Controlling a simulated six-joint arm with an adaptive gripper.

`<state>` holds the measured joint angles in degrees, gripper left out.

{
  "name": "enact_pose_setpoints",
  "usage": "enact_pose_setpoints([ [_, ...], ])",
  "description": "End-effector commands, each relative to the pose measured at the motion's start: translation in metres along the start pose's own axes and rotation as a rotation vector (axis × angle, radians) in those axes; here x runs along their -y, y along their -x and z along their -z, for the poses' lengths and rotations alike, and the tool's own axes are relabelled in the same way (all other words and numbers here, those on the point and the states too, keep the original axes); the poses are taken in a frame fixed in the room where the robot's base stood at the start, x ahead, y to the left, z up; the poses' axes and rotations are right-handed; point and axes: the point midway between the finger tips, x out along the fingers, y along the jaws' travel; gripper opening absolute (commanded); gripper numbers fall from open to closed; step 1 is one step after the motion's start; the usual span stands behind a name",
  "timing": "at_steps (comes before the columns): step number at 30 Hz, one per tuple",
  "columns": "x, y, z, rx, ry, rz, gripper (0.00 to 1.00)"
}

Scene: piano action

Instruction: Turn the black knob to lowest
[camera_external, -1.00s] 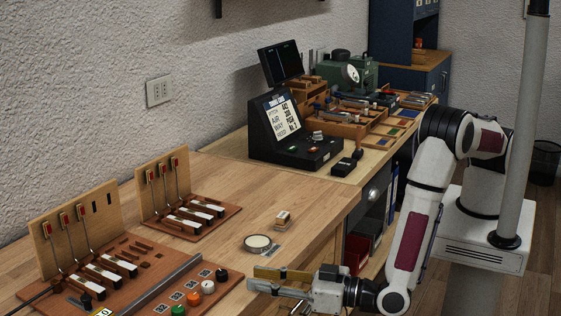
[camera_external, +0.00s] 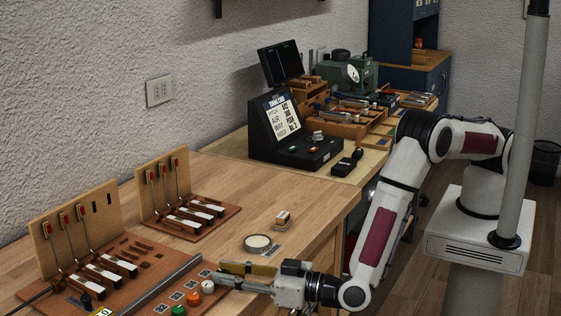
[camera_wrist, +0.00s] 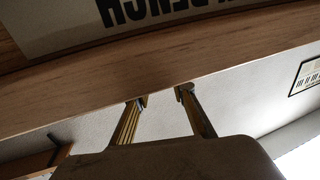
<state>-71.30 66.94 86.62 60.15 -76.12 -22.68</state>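A row of knobs lies along the front right of the red-brown board (camera_external: 128,297) in the external view. The white knob (camera_external: 208,287), orange knob (camera_external: 193,299) and green knob (camera_external: 178,310) show. The black knob, at the far right end of the row, is now hidden by my fingers. My gripper (camera_external: 214,269) reaches in from the right at that spot, its fingers roughly level. The fingers are apart; in the wrist view the two fingertips (camera_wrist: 162,97) also stand apart, with no knob visible between them. I cannot tell whether the black knob is between the fingers.
A grey bar (camera_external: 165,283) runs beside the knobs. A round tin (camera_external: 257,243) and a small block (camera_external: 283,219) sit just beyond my gripper. Two upright key-action models stand to the left.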

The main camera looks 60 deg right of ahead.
Motion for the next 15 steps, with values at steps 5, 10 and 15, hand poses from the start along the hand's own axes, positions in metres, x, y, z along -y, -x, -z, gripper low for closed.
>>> enact_pose_setpoints([
  [5, 0.0001, -0.0018, -0.0001, 0.000, 0.000, 0.001, 0.25],
  [10, 0.0001, -0.0017, -0.0002, 0.000, 0.001, 0.001, 0.19],
  [15, 0.0000, -0.0016, -0.0002, 0.000, 0.001, 0.000, 0.00],
])
